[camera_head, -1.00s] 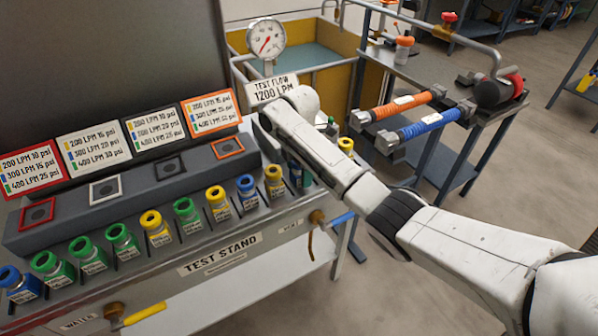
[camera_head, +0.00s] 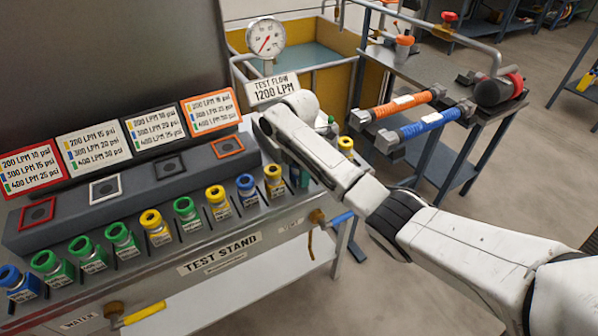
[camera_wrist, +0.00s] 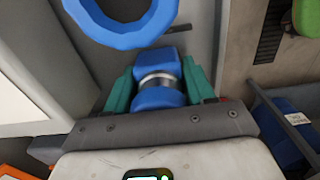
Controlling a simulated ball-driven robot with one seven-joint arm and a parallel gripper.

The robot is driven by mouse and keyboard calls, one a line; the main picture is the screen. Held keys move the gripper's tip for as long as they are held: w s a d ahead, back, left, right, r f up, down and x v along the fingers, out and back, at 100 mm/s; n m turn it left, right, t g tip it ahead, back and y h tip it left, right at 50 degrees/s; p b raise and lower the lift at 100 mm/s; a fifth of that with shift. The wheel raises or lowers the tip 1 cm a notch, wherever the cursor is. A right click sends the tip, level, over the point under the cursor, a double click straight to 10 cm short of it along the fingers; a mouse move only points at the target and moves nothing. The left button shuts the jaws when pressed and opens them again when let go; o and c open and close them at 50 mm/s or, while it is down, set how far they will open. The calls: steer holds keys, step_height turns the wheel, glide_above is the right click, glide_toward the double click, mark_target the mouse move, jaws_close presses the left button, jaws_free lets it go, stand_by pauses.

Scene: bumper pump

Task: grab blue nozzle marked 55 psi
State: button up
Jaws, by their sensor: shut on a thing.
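My gripper (camera_wrist: 160,85) has teal fingers. In the wrist view they are shut on a blue nozzle (camera_wrist: 158,65) with a silver band, one finger on each side. A large blue ring (camera_wrist: 120,38) shows above it, cut off by the top edge. No marking can be read on the held nozzle. In the head view my white arm hides most of the gripper and its nozzle, at the right end of the test stand (camera_head: 215,257). Other blue nozzles stand in the row, one near the middle right (camera_head: 246,188) and one at the far left (camera_head: 20,283).
Green nozzles (camera_head: 122,240) and yellow nozzles (camera_head: 156,228) stand close together along the stand. Four label cards (camera_head: 93,142) and framed square pads (camera_head: 106,188) lie behind them. A pressure gauge (camera_head: 265,38) rises behind my arm. A cart with hose rolls (camera_head: 404,107) stands at right.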

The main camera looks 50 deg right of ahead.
steer(key=shift+r, duration=0.1)
steer(key=shift+c, duration=0.3)
steer(key=shift+r, duration=0.55)
steer(key=s+a+r+p, duration=0.6)
steer(key=s+r+p, duration=0.5)
steer(key=s+p, duration=0.1)
steer(key=shift+s+a+r+p, duration=0.15)
steer(key=shift+s+r+p, duration=0.2)
steer(key=shift+p, duration=0.45)
